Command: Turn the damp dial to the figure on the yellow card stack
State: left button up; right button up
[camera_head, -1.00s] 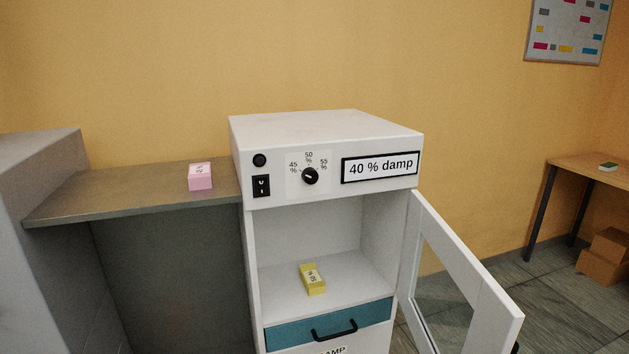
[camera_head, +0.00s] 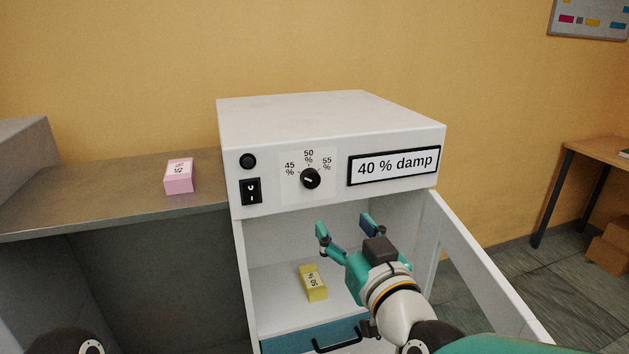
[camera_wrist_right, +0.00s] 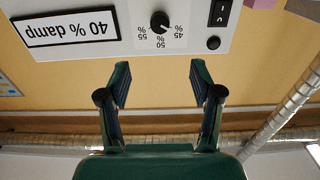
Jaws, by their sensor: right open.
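The damp dial (camera_head: 310,179) is a round black knob with a white mark, on the white cabinet's front (camera_head: 280,210). Labels 45 %, 50 % and 55 % arc above it. Its mark lies on the left, 45 % side; the exact angle is hard to tell. The dial shows upside down in the right wrist view (camera_wrist_right: 160,22). The yellow card stack (camera_head: 313,283) lies inside the open cabinet; its small sideways figure looks like 50 %. My right gripper (camera_head: 344,225) is open and empty, below and right of the dial, apart from it. My left gripper is out of view.
A sign (camera_head: 394,165) reads 40 % damp. A switch (camera_head: 251,191) and round black button (camera_head: 248,161) sit left of the dial. The glazed door (camera_head: 480,275) stands open at right. A pink card stack (camera_head: 179,176) lies on the grey counter (camera_head: 120,205).

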aim_at(312, 182)
jog(key=p+x, duration=0.4)
jog(key=x, duration=1.2)
jog(key=shift+w+f+p, duration=0.15)
jog(key=shift+p, duration=0.2)
jog(key=c, duration=1.1)
jog(key=shift+f+m+b, duration=0.2)
jog(key=shift+m+b, duration=0.5)
jog(key=shift+b, duration=0.45)
jog(key=shift+c, duration=0.2)
jog(key=m+b, duration=0.3)
jog(key=shift+b, duration=0.35)
jog(key=m+b, duration=0.2)
jog(key=m, duration=0.1)
jog(key=shift+r+m+b, duration=0.1)
jog(key=shift+m+b, duration=0.2)
jog(key=shift+m, duration=0.1)
jog(key=shift+r+m+b, duration=0.1)
jog(key=shift+m+b, duration=0.75)
jog(key=shift+m, duration=0.95)
